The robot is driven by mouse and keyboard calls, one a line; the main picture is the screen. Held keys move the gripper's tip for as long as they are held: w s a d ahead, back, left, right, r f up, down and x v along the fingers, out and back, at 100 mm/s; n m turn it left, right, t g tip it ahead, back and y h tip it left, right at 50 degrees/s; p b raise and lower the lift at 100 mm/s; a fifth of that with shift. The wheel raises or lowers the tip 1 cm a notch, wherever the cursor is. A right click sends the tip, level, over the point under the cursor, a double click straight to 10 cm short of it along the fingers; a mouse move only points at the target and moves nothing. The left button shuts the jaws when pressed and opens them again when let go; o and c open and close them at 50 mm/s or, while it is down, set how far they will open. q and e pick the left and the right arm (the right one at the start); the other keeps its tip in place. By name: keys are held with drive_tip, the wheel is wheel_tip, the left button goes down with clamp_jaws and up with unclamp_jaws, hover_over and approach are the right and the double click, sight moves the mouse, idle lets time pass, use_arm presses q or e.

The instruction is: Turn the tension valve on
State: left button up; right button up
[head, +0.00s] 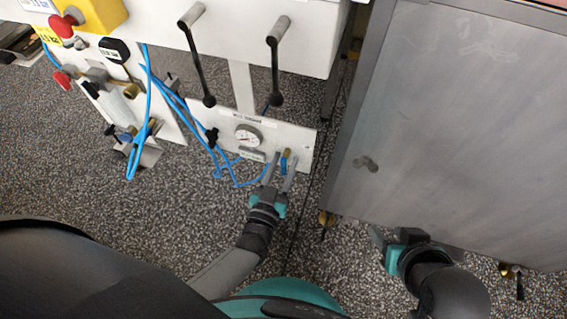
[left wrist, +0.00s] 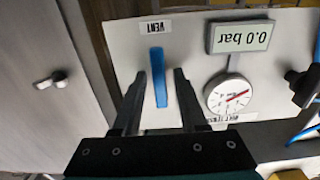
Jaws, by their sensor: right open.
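The tension valve's blue lever (head: 284,160) is on a white panel (head: 300,148) low in front of me. In the left wrist view, which shows the panel upside down, the lever (left wrist: 158,78) lies along the gripper's length, near a "VENT" label (left wrist: 154,26). My left gripper (head: 279,173) is open, with one finger on each side of the lever; in the left wrist view (left wrist: 159,76) gaps show on both sides. A dial gauge (left wrist: 229,96) and a display (left wrist: 239,37) reading 0.0 bar are beside it. My right gripper (head: 393,240) is open and empty, away from the panel.
A large grey cabinet (head: 450,120) stands to the right, close to my right gripper. Two black-knobbed levers (head: 276,75) hang above the panel. Blue hoses (head: 200,125) run left of the gauge. Another panel with a red handle (head: 62,80) and a red emergency button (head: 62,26) are at left.

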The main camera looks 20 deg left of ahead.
use_arm(q)
clamp_jaws()
